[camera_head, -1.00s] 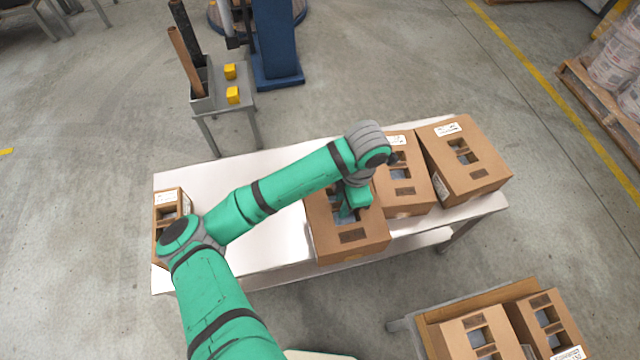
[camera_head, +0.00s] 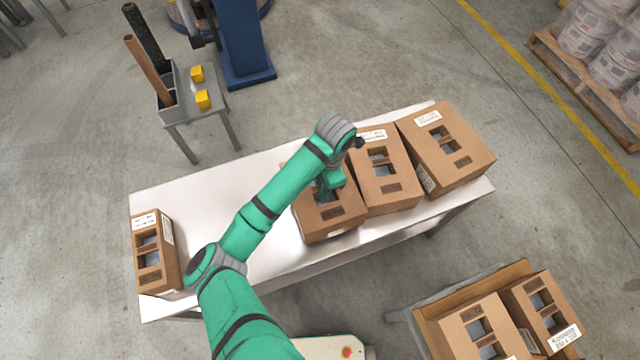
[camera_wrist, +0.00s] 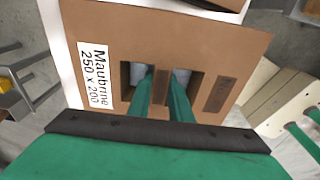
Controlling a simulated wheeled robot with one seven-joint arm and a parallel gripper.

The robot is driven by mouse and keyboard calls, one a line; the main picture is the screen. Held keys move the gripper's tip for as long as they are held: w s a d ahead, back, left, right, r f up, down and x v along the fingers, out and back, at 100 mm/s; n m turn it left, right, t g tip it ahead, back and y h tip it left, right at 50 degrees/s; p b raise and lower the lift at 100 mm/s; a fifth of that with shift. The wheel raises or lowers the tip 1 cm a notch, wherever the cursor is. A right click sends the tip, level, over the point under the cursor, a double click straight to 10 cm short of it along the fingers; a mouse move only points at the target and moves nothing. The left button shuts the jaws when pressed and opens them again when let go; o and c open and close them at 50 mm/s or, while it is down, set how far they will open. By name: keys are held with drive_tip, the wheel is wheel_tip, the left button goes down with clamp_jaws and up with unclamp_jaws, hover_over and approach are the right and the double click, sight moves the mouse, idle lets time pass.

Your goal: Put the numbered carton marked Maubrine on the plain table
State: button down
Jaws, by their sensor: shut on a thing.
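The Maubrine carton (camera_head: 345,221) is a brown box with windows in its top, at the middle front of the white-topped table (camera_head: 215,210). In the wrist view its label (camera_wrist: 93,77) reads "Maubrine 250 x 200". My gripper (camera_head: 328,191) points down into its top; in the wrist view the green fingers (camera_wrist: 161,88) reach into two windows, shut on the cardboard bar between them. The carton looks about level and is at or just above the tabletop; I cannot tell whether it touches. My arm hides part of its back left.
A carton (camera_head: 400,190) stands close to its right, with a bigger one (camera_head: 465,166) beyond. Another carton (camera_head: 143,226) stands at the table's left end. A tray (camera_head: 432,333) with cartons is at lower right. The table's left middle is clear.

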drive_tip(key=shift+w+f, duration=0.25)
drive_tip(key=shift+f, duration=0.1)
drive_tip(key=f, duration=0.2)
drive_tip(key=shift+w+a+f, duration=0.2)
drive_tip(key=shift+a+f, duration=0.15)
drive_tip(key=shift+f, duration=0.05)
drive_tip(key=shift+d+f, duration=0.1)
drive_tip(key=shift+f, duration=0.2)
drive_tip(key=c, duration=1.6)
unclamp_jaws()
drive_tip(key=shift+f, duration=0.1)
